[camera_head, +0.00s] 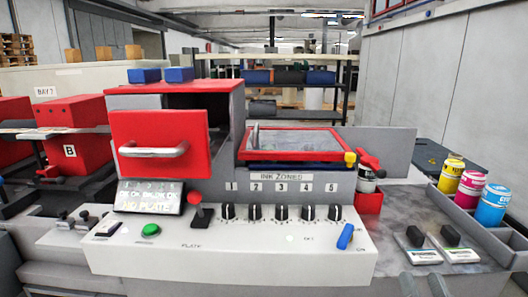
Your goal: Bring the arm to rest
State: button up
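The machine's white control console (240,256) fills the lower middle. It has a green button (151,230), a red-knobbed lever (197,208), several black knobs in a row (281,212) and a blue switch (345,236). Above it, a red front panel with a metal handle (153,150) stands beside a tilted red-framed ink tray (292,140). A small display (150,196) reads "NO PLATE" on its lower line.
Yellow (451,175), magenta (470,189) and cyan (493,204) ink cans stand at the right. Two black-handled pads (415,247) lie on the grey surface below them. A red unit marked B (72,140) is at the left.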

jog(key=s+a+f+g, duration=0.1)
jog(key=s+f+g, duration=0.1)
jog(key=s+f, duration=0.4)
jog(key=s+a+f+n+g, duration=0.1)
jog(key=s+f+g, duration=0.1)
jog(key=s+f, duration=0.5)
jog(key=s+a+f+n+g+y, duration=0.1)
jog(key=s+f+g, duration=0.2)
jog(key=s, duration=1.2)
notch_tip(320, 180, down, 4)
jog(key=shift+s+a+r, duration=0.15)
jog(key=shift+a, duration=0.05)
